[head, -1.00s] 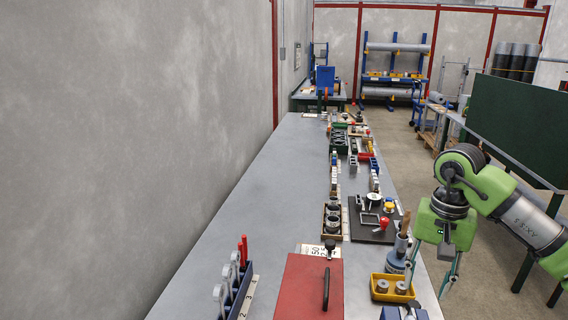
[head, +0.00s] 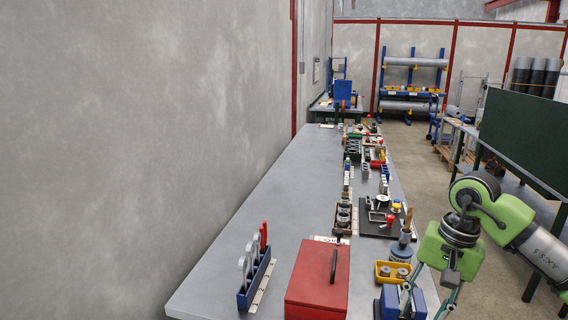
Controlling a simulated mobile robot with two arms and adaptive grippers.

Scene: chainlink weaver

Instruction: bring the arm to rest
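My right arm comes in from the right edge with its green links. My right gripper (head: 428,300) hangs downward at the front right corner of the long grey bench (head: 225,255). The gripper overlaps a blue block (head: 388,302) and is close to a yellow bin (head: 381,280) in the picture. My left arm and gripper are not in view.
A red box (head: 312,290) with a dark handle stands at the bench front. Left of it is a blue rack (head: 246,297) with upright tools. Several small parts and trays line the bench's right side. The left part of the bench is bare. A green board (head: 525,135) stands right.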

